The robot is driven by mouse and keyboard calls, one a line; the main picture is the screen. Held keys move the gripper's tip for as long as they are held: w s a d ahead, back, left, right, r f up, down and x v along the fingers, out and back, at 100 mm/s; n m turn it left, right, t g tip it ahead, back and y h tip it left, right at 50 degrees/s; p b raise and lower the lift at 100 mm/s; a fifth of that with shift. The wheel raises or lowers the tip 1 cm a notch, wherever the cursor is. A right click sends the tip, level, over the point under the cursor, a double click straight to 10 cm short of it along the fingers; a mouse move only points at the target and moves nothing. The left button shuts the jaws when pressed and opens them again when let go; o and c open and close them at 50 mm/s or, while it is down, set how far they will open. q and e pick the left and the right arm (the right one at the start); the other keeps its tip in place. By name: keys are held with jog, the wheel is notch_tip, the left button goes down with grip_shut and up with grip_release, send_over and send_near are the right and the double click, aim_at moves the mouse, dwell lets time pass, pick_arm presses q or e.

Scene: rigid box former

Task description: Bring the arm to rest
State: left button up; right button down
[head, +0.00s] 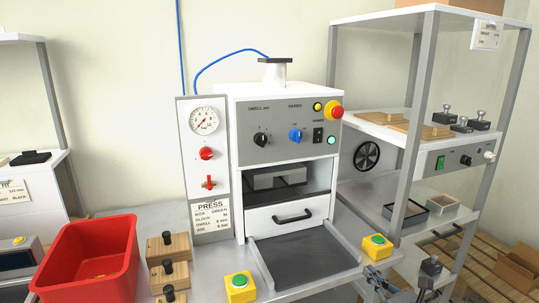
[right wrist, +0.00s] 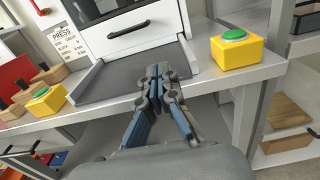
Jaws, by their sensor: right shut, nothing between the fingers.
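My right gripper (head: 378,276) is low at the right in the head view, in front of the bench edge beside the right green button box. In the right wrist view my right gripper (right wrist: 159,74) points at the press's dark tray, its fingertips together and empty. The press (head: 285,110) stands on the bench with its front opening showing a grey block inside. Its drawer front (head: 288,216) has a black handle. My left gripper is not in view.
Two yellow boxes with green buttons, left (head: 240,287) and right (head: 377,247), flank the dark tray (head: 305,258). A red bin (head: 88,262) and wooden blocks with black knobs (head: 168,248) stand at the left. A metal shelf rack (head: 415,120) is at the right.

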jog(key=s+d+f+m+g+h, duration=0.2)
jog(key=s+f+m, duration=0.4)
jog(key=f, duration=0.6)
jog(key=s+d+f+m+g+h, duration=0.2)
jog(key=s+f+m, duration=0.3)
jog(key=f+m, duration=0.5)
jog(key=s+d+f+m+g+h, duration=0.2)
jog(key=s+f+m, duration=0.3)
jog(key=f, duration=1)
jog(key=s+a+f+m+g, duration=0.25)
jog(key=s+f+m, duration=0.35)
jog(key=s, duration=0.4)
jog(key=s+a+f+m+g, duration=0.1)
jog(key=s+f+m+g, duration=0.2)
jog(key=s+f, duration=0.6)
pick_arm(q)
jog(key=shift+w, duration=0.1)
pick_arm(e)
jog(key=s+a+f+m+g, duration=0.2)
jog(key=s+m, duration=0.1)
jog(key=s, duration=0.7)
jog(key=s+a+f+m+g, duration=0.2)
jog(key=s+a+f+m, duration=0.1)
jog(key=s, duration=0.8)
jog(key=shift+a+m, duration=0.2)
jog(key=shift+m, duration=0.6)
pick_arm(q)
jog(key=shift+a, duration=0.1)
pick_arm(e)
jog(key=shift+g, duration=0.25)
